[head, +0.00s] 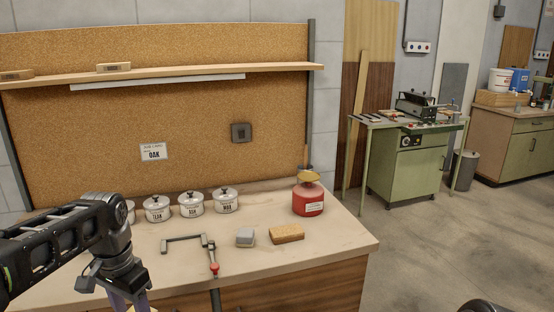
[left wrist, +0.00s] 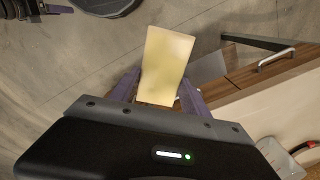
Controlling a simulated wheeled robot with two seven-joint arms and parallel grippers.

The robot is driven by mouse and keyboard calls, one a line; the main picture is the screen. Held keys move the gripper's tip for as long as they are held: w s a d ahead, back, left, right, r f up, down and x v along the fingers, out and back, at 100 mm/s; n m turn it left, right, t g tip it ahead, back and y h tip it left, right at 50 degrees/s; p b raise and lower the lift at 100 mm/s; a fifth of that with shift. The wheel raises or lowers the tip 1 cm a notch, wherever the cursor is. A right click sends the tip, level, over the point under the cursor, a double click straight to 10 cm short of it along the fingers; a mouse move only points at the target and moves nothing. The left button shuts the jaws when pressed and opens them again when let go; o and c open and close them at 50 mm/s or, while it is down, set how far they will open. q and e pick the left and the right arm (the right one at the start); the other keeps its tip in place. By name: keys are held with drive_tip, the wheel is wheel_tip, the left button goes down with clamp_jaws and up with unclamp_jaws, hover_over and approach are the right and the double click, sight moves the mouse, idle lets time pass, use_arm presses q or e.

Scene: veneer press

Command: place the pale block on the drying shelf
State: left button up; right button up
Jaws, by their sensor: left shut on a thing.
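The pale block (left wrist: 166,62) is a cream, smooth-faced piece between the purple fingers of my left gripper (left wrist: 158,92) in the left wrist view. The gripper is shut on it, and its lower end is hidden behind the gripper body. In the head view my left gripper (head: 130,303) points down at the bottom left, by the bench's front. Its fingertips and the block are cut off there. The shelf (head: 200,74) is a long wooden board across the cork wall, well above the gripper.
Two small wooden pieces, one at the left end (head: 16,75) and one further right (head: 113,67), stand on the shelf; its right half is clear. The bench (head: 335,240) holds several lidded pots (head: 191,205), a clamp (head: 209,246), a grey block (head: 245,237), a tan block (head: 287,233) and a red pot (head: 308,201).

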use_arm(q)
drive_tip(key=w+d+f+n, duration=0.4)
drive_tip(key=w+d+f, duration=0.1)
drive_tip(key=d+f, duration=0.6)
drive_tip(key=shift+w+f, duration=0.15)
drive_tip(key=shift+f, duration=0.1)
